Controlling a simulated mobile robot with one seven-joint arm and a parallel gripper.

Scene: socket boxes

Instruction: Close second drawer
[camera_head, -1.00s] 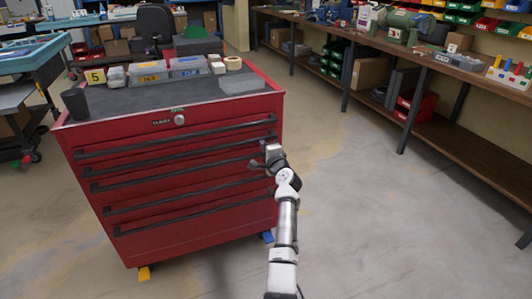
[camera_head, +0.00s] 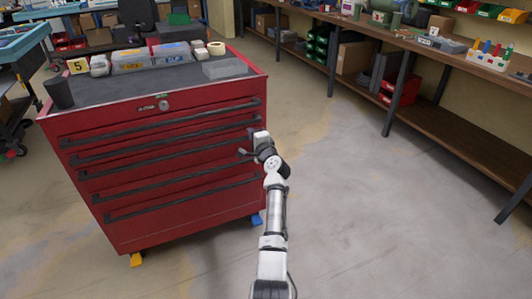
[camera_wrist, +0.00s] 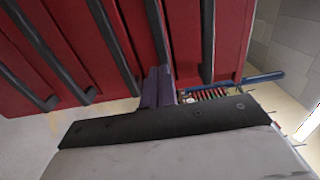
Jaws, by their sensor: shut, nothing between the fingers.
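The red drawer cabinet (camera_head: 190,225) stands at the left in the head view, with several dark bar handles across its front. The second drawer's handle (camera_head: 150,143) is the second bar from the top. The drawer fronts look nearly flush; I cannot tell whether the second one sticks out a little. My gripper (camera_head: 246,146) is shut and empty at the right end of the cabinet front, near the upper handles. In the wrist view its fingers (camera_wrist: 157,78) are together, close against the red front beside a handle bar. Whether they touch is unclear.
A long wooden workbench (camera_head: 440,55) with dark legs runs along the right. The floor (camera_head: 370,220) between bench and cabinet is clear.

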